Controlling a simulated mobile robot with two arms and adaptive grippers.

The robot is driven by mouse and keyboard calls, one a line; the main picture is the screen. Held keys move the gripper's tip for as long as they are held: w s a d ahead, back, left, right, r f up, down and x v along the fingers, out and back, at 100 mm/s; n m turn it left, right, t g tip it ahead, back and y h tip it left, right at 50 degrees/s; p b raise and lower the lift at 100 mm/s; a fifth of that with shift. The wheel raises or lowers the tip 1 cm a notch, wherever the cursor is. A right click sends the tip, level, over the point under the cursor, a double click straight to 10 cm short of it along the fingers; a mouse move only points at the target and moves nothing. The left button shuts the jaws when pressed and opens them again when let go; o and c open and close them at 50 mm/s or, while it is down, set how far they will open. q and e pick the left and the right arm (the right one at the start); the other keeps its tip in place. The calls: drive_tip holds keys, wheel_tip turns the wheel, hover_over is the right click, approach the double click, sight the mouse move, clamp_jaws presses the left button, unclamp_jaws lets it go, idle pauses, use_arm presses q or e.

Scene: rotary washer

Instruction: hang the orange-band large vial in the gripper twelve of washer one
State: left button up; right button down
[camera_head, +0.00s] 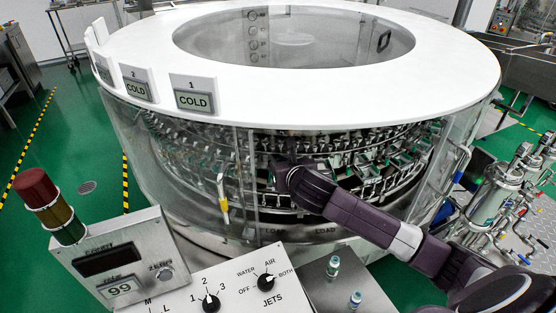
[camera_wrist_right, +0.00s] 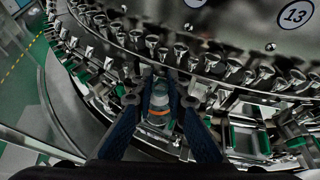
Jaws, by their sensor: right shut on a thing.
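The rotary washer (camera_head: 300,75) stands in the middle, a round machine with a white top and clear side walls. My right arm reaches into its front opening, and my right gripper (camera_head: 284,172) is at the ring of washer grippers (camera_head: 390,160). In the right wrist view, my right gripper (camera_wrist_right: 160,95) is shut on a clear vial with an orange band (camera_wrist_right: 158,113). The vial is close to the metal washer grippers (camera_wrist_right: 180,52); whether it touches one is unclear. A round plate reading 13 (camera_wrist_right: 295,14) shows at upper right. My left gripper is not in view.
Two small vials (camera_head: 333,266) (camera_head: 355,299) stand on a grey metal surface (camera_head: 318,290) at the front. A control panel with knobs (camera_head: 210,302) and a scale display (camera_head: 120,290) stand front left. Steel piping (camera_head: 495,190) stands at right.

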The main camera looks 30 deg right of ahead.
drive_tip(key=shift+f, duration=0.1)
drive_tip(key=c, duration=2.2)
unclamp_jaws()
drive_tip(key=shift+s+a+r, duration=0.1)
drive_tip(key=shift+s+r, duration=0.15)
drive_tip(key=v, duration=1.1)
drive_tip(key=shift+s+r, duration=0.2)
